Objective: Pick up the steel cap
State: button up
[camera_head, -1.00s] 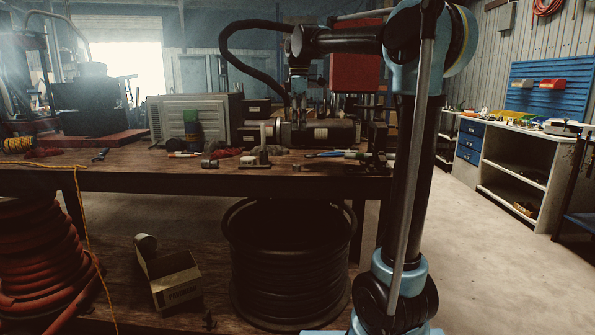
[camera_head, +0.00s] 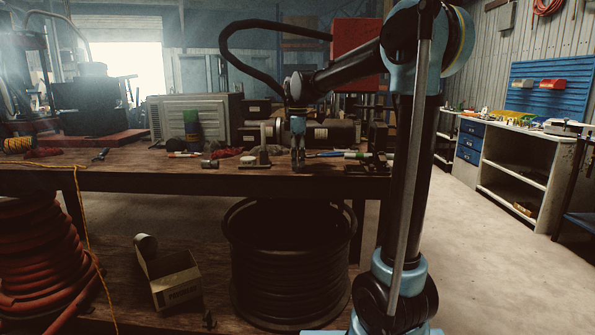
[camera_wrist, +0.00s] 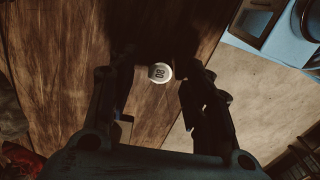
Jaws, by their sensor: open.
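A small round pale cap with dark marks like digits on its top, which looks like the steel cap (camera_wrist: 159,71), sits on the wooden bench near its edge in the wrist view. My gripper (camera_wrist: 157,84) is open, with one dark finger to each side of the cap in the picture; I cannot tell its height above it. In the head view my gripper (camera_head: 297,167) points down at the front edge of the bench. There I cannot make out the cap, which may be hidden by my fingers.
Below stand a black hose reel (camera_head: 290,265) and an open carton (camera_head: 177,282). Floor at right is clear.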

jog(key=shift+f, duration=1.05)
grip_shut()
jog(key=shift+r, duration=0.15)
